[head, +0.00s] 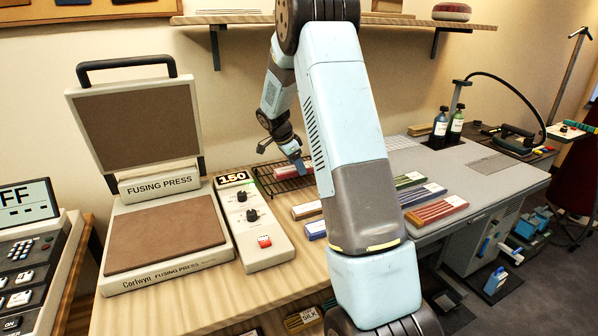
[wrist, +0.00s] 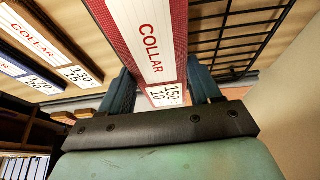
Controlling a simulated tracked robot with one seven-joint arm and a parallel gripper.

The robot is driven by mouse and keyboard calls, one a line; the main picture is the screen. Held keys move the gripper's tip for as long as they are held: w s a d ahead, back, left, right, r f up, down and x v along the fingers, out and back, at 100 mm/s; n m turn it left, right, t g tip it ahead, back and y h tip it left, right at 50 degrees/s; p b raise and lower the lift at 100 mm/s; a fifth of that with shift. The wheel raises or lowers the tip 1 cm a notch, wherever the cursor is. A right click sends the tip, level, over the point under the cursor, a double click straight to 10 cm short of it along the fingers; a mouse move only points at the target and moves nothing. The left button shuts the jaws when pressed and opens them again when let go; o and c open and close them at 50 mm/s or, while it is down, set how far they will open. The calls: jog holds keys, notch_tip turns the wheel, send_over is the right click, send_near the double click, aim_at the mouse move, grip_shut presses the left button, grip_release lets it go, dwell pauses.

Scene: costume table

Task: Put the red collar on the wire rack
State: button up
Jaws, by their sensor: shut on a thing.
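My gripper (wrist: 162,90) is shut on the red collar (wrist: 150,35), with one finger at each long side. The collar is a long red-edged piece with a white label reading COLLAR and 150 10. In the wrist view the rack (wrist: 235,38) lies right beside the collar. I cannot tell whether the collar touches the rack.
A brown-edged collar (head: 307,210) and a blue-edged one (head: 315,231) lie on the table in front of the rack. The fusing press (head: 165,235) stands open at left, its control box (head: 252,225) showing 150. More coloured pieces (head: 436,210) lie on the grey table at right.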

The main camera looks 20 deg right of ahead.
aim_at(294, 168)
jog(key=shift+f, duration=1.4)
jog(key=shift+s+a+f, duration=0.1)
jog(key=shift+f, duration=0.25)
